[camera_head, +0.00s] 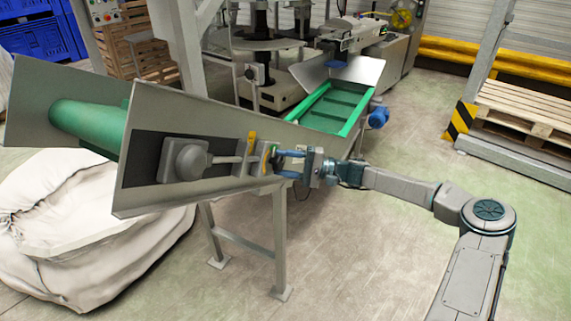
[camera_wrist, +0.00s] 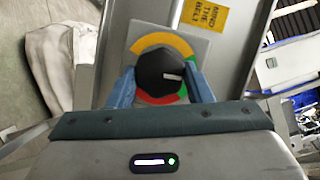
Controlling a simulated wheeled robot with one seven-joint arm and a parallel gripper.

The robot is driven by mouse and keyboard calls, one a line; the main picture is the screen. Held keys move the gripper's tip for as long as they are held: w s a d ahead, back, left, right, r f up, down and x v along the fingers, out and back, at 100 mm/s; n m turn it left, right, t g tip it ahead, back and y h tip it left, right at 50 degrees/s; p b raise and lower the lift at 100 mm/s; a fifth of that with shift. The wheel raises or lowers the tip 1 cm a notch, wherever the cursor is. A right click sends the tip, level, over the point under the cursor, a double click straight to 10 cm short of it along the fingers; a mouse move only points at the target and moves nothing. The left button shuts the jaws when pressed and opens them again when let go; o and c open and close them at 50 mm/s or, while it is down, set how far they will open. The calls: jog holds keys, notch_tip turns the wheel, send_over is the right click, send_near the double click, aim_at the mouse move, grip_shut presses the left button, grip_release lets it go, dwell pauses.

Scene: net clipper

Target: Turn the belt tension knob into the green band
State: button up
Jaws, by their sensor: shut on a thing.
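The belt tension knob (camera_wrist: 159,68) is black, with a white pointer line, on a square dial plate (camera_wrist: 198,46) in the wrist view. The pointer faces right in that view. The dial ring has yellow at the top, red at the bottom and green on the right. The right finger partly hides the ring there, so I cannot tell exactly where the pointer meets the green band. My gripper (camera_wrist: 160,76) is shut on the knob, with one blue finger on each side. In the head view my gripper (camera_head: 287,163) reaches the conveyor's side panel from the right.
A yellow label (camera_wrist: 205,17) sits beside the dial. The conveyor's grey side panel (camera_head: 130,183) carries a grey housing (camera_head: 187,159) left of the knob. A white sack (camera_head: 70,225) lies beneath. The floor at right is clear before a pallet (camera_head: 520,110).

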jog(key=shift+f+m, duration=0.1)
jog(key=shift+m, duration=0.3)
jog(key=o, duration=1)
jog(key=shift+d, duration=0.1)
jog(key=d, duration=0.4)
jog(key=d+f+b, duration=0.1)
jog(key=d, duration=0.4)
jog(key=s+d+b, duration=0.1)
jog(key=d, duration=0.3)
jog(key=shift+d+f, duration=0.3)
jog(key=shift+a, duration=0.1)
